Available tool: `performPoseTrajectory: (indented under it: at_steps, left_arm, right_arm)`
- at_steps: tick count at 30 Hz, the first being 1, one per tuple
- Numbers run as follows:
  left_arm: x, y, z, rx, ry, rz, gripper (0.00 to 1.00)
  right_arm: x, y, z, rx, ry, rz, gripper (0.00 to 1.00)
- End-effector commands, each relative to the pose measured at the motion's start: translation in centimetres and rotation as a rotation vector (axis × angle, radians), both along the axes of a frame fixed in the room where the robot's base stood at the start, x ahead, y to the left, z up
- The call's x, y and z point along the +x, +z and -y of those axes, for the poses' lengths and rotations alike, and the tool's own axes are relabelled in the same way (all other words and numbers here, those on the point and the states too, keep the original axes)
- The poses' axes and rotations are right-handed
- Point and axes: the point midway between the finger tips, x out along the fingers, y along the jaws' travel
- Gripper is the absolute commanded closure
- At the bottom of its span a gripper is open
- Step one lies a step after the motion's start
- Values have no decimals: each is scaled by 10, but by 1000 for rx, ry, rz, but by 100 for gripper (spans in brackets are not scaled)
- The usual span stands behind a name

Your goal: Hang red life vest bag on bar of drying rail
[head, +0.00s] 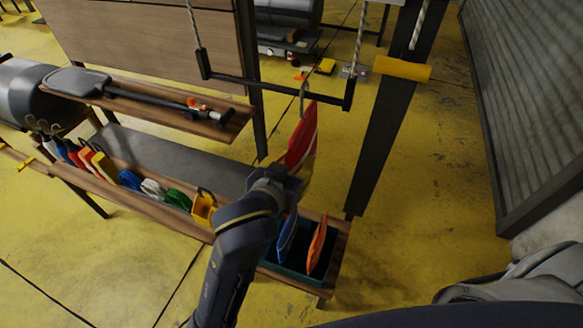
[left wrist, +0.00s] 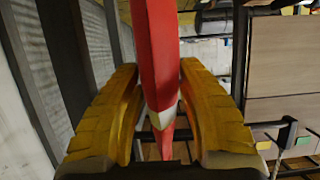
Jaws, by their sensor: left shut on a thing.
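The red life vest bag (head: 302,140) is held upright by my left gripper (head: 283,183), just below the drying rail's bar. In the left wrist view the red bag (left wrist: 158,50), with a pale patch, sits between the two yellow finger pads. A thin grey hook (head: 304,98) rises from the bag's top and overlaps the bar in the picture. I cannot tell whether it is around the bar or only in front of it. The black bar (head: 262,84) hangs level from ropes at its ends. The right gripper is not in view.
A dark post (head: 384,120) with a yellow roller (head: 402,68) stands right of the bar. A bench below holds a dark bin with an orange bag (head: 317,246) and a blue bag (head: 287,236). A paddle (head: 130,92) lies on a shelf at left.

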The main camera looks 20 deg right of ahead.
Motion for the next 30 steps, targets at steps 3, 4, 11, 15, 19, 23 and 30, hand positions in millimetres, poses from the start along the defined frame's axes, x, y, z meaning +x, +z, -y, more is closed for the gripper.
performPoseTrajectory:
  at_steps: [3,4,11,15,19,23,30]
  left_arm:
    - [7,1,5,0,0,2,100]
    - [8,1,6,0,0,2,100]
    - [20,1,15,-1,0,2,100]
    - [28,1,20,0,0,2,100]
    - [28,-8,20,-1,1,-1,100]
    - [27,-16,20,0,0,-1,100]
    - [27,-26,20,-1,0,0,100]
  right_arm:
    - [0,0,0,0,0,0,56]
    - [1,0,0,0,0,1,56]
    - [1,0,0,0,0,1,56]
    - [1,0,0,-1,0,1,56]
    - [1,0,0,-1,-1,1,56]
    - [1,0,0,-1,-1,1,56]
    - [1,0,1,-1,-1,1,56]
